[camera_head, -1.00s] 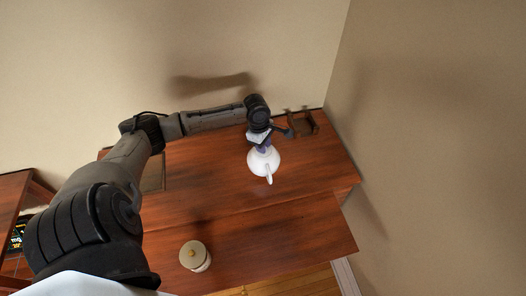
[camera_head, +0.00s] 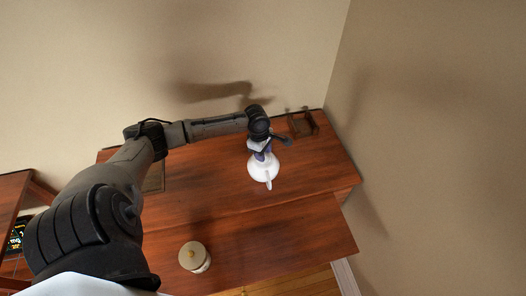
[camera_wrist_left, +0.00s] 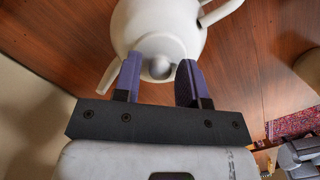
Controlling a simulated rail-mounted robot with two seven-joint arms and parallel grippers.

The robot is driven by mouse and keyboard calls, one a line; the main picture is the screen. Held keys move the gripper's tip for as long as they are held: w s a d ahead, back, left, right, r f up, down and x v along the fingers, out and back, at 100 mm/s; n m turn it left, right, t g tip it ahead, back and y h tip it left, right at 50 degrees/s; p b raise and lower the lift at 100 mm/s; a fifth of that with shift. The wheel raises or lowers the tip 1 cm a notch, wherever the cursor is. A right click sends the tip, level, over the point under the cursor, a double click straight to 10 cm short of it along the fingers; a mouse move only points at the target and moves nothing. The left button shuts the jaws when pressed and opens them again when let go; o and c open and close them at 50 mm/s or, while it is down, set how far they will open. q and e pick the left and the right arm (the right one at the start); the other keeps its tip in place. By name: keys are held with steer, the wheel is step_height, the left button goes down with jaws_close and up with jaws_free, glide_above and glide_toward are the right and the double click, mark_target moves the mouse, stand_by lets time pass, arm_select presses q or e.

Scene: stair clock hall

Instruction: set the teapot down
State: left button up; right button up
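The white teapot (camera_head: 262,169) is over the right part of the wooden table, with its handle or spout pointing toward the front. My left gripper (camera_head: 261,152) is at its top.
The wooden table (camera_head: 215,190) has free room left and in front of the teapot. A small dark wooden holder (camera_head: 303,124) stands at the back right. A lidded cream jar (camera_head: 195,257) stands at the front. Walls rise behind and right.

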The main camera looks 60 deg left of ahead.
arm_select(q)
steer(key=shift+o, duration=0.8)
step_height(320, 180, up, 11)
steer(key=a+p, duration=0.1)
steer(key=a, duration=0.1)
steer(key=s+d+f+m, duration=0.4)
steer(key=d+f+m, duration=0.2)
steer(key=d, duration=0.2)
steer(key=s+d+f+m, duration=0.5)
steer(key=d+f+m, duration=0.1)
steer(key=d, duration=0.2)
steer(key=s+d+r+m+t+y, duration=0.1)
steer(key=s+d+r+m+t, duration=0.1)
steer(key=s+d+m, duration=1)
steer(key=shift+d+r+m+t, duration=0.3)
steer(key=shift+d+m, duration=0.7)
steer(key=shift+d, duration=0.2)
